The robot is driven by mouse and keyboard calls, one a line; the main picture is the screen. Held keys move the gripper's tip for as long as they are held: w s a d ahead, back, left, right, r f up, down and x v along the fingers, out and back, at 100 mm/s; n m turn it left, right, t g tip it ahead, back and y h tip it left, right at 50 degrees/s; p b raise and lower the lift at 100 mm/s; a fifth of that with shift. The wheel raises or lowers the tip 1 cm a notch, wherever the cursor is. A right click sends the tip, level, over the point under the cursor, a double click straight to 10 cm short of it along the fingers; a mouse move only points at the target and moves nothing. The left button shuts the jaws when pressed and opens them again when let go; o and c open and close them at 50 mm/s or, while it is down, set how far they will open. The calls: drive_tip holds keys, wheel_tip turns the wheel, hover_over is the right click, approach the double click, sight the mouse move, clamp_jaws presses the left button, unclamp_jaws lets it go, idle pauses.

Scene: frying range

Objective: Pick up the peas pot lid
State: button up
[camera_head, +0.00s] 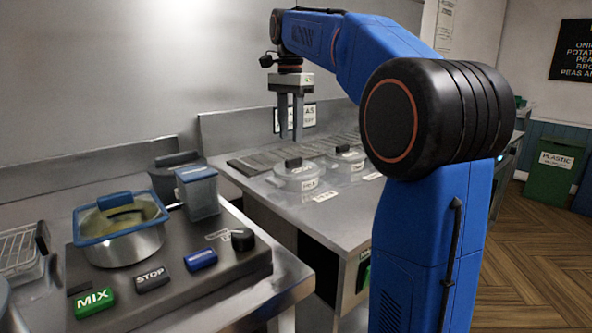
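Two low round pots with clear lids and dark knobs stand on the steel counter: a nearer lidded pot (299,178) and a farther lidded pot (346,161). Small label cards lie in front of them, too small to read, so I cannot tell which pot holds peas. My gripper (291,137) points down above and behind the nearer pot, well clear of its lid (309,168). Its two fingers are apart with a narrow gap and nothing between them.
A mixing station with a blue-rimmed steel bowl (138,245), a clear blue-topped container (200,197) and MIX (93,302), STOP and blue buttons stands at the left. A wall sign (307,115) is partly hidden behind my gripper. Steel counter (345,222) in front of the pots is clear.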

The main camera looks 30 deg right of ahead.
sight(291, 159)
wheel_tip(291, 159, down, 2)
drive_tip(key=shift+f, duration=0.15)
drive_tip(key=shift+s+a+f, duration=0.1)
drive_tip(key=shift+s+f, duration=0.05)
drive_tip(key=shift+f, duration=1.15)
drive_tip(key=shift+s+f, duration=0.15)
drive_tip(key=shift+f, duration=1.15)
clamp_jaws()
